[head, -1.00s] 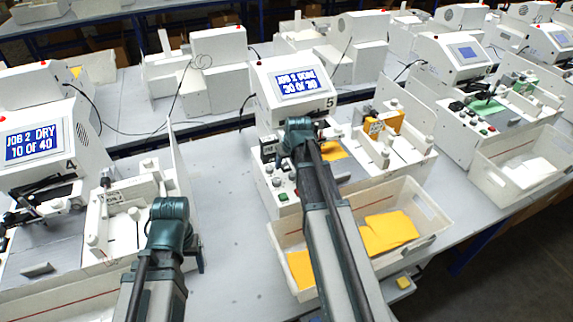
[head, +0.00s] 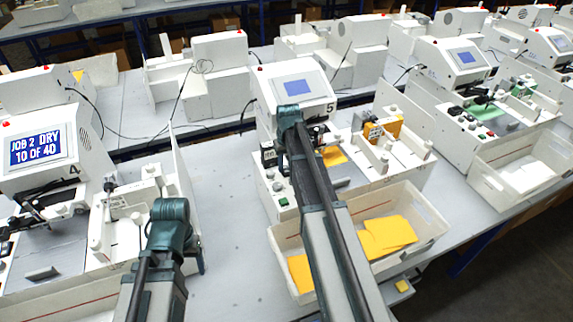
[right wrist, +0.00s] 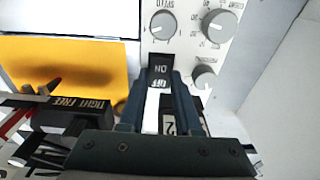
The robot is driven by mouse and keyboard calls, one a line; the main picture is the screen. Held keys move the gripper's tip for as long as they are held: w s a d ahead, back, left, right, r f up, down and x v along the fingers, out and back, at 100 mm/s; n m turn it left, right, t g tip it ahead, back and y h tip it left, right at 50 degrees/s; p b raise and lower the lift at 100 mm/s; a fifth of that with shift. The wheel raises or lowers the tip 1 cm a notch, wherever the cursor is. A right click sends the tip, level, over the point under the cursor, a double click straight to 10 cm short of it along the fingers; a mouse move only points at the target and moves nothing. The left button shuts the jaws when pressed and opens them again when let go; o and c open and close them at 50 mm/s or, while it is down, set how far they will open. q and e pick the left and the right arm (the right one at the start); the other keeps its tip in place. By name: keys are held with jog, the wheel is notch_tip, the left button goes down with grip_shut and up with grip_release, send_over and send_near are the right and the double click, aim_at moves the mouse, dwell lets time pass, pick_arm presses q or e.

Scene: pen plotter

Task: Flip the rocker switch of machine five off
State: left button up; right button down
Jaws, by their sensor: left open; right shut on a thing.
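Machine five (head: 284,72) stands in the middle of the head view, with a plain blue screen (head: 298,87) without text. In the right wrist view, its black rocker switch (right wrist: 161,68) shows upside-down ON and OFF labels. My right gripper (right wrist: 160,88) is shut on the rocker switch, with one teal finger along each side. Which end of the rocker is pressed in is hard to tell. In the head view the right arm covers the switch and fingertips. My left gripper (head: 196,252) is at lower left, mostly hidden by its wrist, beside machine four and apart from machine five.
Grey knobs (right wrist: 163,25) lie close beyond the switch, and a yellow sheet (right wrist: 70,62) lies beside it. A bin (head: 432,220) with yellow sheets stands in front of machine five. Machine four (head: 75,150) shows a lit job text. Bare table lies between the two machines.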

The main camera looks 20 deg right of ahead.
aim_at(287, 171)
dwell(0.3)
jog(key=c, duration=0.6)
grip_release()
jog(key=shift+r, duration=0.1)
notch_tip(287, 171, up, 14)
jog(key=p, duration=1.3)
jog(key=shift+s+f+p, duration=0.2)
jog(key=shift+s+p, duration=0.2)
jog(key=shift+s, duration=0.05)
